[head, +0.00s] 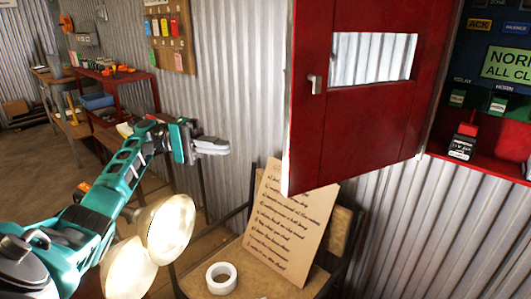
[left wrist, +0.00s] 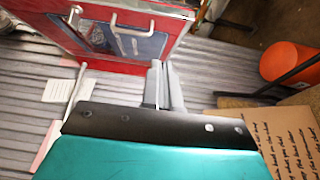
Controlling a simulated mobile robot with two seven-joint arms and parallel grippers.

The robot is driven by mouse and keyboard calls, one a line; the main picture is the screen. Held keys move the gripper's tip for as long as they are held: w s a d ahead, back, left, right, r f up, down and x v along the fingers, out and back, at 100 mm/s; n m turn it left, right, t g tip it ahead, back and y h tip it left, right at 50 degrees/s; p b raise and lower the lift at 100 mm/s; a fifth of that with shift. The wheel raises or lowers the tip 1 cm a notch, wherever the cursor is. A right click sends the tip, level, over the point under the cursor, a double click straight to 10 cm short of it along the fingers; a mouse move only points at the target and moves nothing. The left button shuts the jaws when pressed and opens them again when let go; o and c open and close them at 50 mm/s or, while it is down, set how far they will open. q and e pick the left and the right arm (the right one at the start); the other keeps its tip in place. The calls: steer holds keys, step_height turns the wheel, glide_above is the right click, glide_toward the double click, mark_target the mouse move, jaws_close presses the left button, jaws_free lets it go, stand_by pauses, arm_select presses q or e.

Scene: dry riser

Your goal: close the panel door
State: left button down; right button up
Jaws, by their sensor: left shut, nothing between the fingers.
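The red panel door (head: 350,140) with a glass window (head: 372,57) and a small silver handle (head: 316,84) stands open, swung out to the left of the red panel cabinet (head: 478,170). In the left wrist view a red framed part with handles, seemingly the door (left wrist: 115,35), is at the top. My left gripper (head: 222,146) is shut and empty, left of the door and apart from it in the head view. In the left wrist view its closed fingers (left wrist: 165,85) point up near the red part's lower right corner. My right gripper is not in view.
A chair (head: 338,235) below the door holds a handwritten board (head: 288,225) and a roll of white tape (head: 221,278). Two round lamps (head: 170,228) are near my left arm. A red shelf (head: 125,100) and a pinboard (head: 168,32) are behind at the left.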

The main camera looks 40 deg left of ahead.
arm_select(q)
steer(key=s+p+x, duration=0.2)
steer(key=x, duration=1.1)
steer(key=shift+s+d, duration=0.3)
steer(key=shift+d, duration=0.05)
steer(key=shift+d, duration=0.15)
